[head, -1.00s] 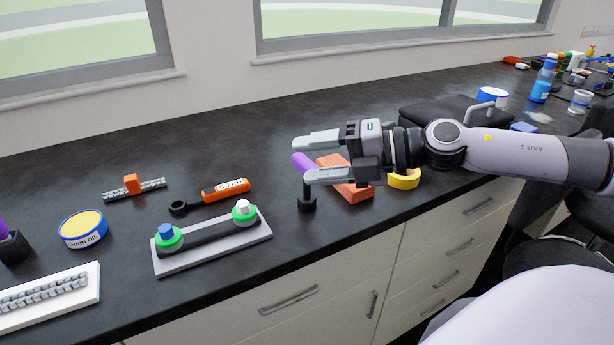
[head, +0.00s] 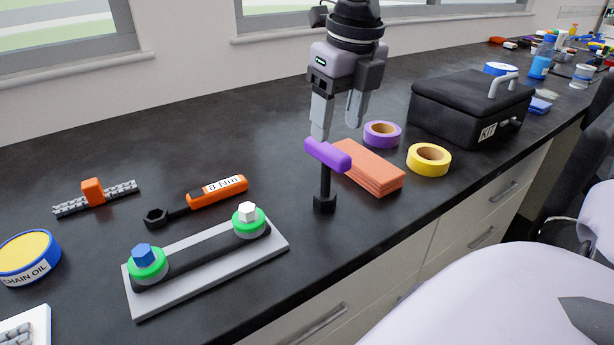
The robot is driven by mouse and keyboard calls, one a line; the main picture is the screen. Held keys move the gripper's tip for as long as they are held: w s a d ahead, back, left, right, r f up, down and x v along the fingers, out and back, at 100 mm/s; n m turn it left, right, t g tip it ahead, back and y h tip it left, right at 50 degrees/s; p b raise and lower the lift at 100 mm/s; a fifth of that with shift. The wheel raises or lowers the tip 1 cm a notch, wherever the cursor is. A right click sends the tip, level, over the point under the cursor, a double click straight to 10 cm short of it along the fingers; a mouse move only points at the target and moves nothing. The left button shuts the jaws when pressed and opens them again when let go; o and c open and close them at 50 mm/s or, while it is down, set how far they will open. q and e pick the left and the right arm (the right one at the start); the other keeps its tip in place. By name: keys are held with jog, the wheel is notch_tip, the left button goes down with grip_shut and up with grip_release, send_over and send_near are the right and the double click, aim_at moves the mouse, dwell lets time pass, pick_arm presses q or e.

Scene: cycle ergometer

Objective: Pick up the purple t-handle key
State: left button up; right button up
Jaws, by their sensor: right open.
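The purple t-handle key (head: 326,158) stands upright on the black counter, its purple crossbar on top of a dark shaft with a black socket foot. My right gripper (head: 338,130) points down from above, just behind the crossbar, with its two grey fingers apart. The left finger's tip is close to the crossbar in the picture; I cannot tell if they touch. Nothing is between the fingers. My left gripper is not in view.
Purple tape (head: 382,134), yellow tape (head: 429,159) and a black kit case (head: 470,108) stand further right. A belt-and-pulley plate (head: 205,265) and orange torque wrench (head: 205,196) are left. The counter's front edge is near.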

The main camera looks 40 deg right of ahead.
aim_at(327, 146)
jog(key=shift+w+f, duration=0.35)
jog(key=shift+f, duration=1.25)
jog(key=f, duration=0.2)
jog(key=w+f, duration=0.1)
jog(key=f, duration=0.1)
jog(key=shift+w+a+f, duration=0.15)
jog(key=shift+f, duration=0.2)
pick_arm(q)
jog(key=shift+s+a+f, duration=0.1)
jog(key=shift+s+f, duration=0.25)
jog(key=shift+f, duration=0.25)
pick_arm(e)
jog(key=shift+c, duration=0.3)
grip_shut()
jog(key=shift+r, duration=0.1)
pick_arm(q)
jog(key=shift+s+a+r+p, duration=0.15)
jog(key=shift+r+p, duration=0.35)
jog(key=shift+p, duration=0.45)
pick_arm(e)
notch_tip(327, 146, up, 20)
